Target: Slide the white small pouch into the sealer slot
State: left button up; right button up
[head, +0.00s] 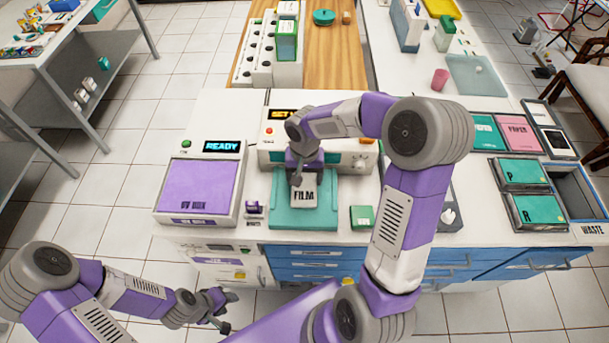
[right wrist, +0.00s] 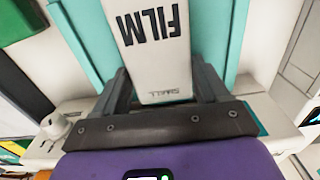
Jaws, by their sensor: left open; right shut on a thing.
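The white small pouch (head: 305,195), marked FILM, lies over the teal plate (head: 280,217) in front of the sealer (head: 272,153). My right gripper (head: 297,177) is shut on the pouch's end nearest the sealer. In the right wrist view the pouch (right wrist: 152,45) sits between the two fingers (right wrist: 165,82) and reads FILM and SMALL. I cannot tell whether the pouch touches the plate. The sealer's slot is hidden, and my right arm covers part of its lit display. My left gripper (head: 222,308) is open and empty, low in front of the cabinet.
A purple-lidded UV box (head: 197,186) showing READY stands left of the plate. A small green box (head: 362,216) sits just right of it. Teal and pink containers (head: 519,133) and a waste bin (head: 580,190) are further right. The counter's front edge is close.

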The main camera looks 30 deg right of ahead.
jog(key=o, duration=1.1)
notch_tip(320, 180, up, 8)
jog(key=shift+f+p, duration=0.2)
jog(key=shift+p, duration=0.65)
